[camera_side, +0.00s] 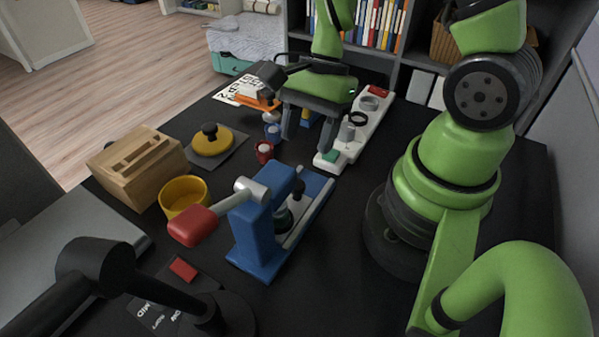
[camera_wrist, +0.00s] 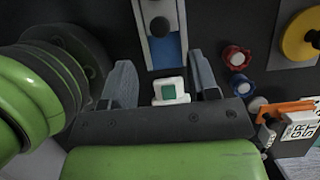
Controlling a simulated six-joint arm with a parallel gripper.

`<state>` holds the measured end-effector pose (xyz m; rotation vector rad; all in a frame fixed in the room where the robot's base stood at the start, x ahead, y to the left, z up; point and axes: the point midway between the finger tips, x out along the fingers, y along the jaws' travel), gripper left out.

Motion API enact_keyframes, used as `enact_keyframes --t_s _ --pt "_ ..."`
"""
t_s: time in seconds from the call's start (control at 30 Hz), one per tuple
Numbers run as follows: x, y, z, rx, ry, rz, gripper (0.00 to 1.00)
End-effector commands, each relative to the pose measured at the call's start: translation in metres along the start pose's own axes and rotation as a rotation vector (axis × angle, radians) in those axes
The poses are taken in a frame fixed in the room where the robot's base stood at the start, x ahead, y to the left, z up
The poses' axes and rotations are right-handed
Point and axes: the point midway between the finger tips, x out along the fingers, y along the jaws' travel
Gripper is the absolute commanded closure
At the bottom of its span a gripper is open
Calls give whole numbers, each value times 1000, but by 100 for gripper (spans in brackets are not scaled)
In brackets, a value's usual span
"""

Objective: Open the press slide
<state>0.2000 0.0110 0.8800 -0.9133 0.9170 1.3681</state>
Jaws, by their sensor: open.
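The blue press (camera_side: 256,236) stands on the dark table with a red-ended lever (camera_side: 192,226) at its top. A pale slide track (camera_side: 317,203) runs from under its head towards the back right. A black knob (camera_side: 298,187) stands on the slide, close to the press column. In the wrist view the knob (camera_wrist: 160,27) is at the top, with bare blue base (camera_wrist: 166,52) between it and the track's near end. My gripper (camera_side: 306,143) is open and empty, beyond the track's far end. In the wrist view my gripper (camera_wrist: 160,62) points towards the track, fingers apart.
A yellow bowl (camera_side: 184,194), wooden box (camera_side: 138,166) and yellow disc (camera_side: 212,143) are further left.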

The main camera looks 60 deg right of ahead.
Motion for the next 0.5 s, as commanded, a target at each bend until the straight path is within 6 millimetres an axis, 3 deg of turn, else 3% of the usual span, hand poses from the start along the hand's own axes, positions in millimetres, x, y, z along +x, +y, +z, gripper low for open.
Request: enact_keyframes --t_s 0.5 --pt "52 2 0 -2 2 8 45"
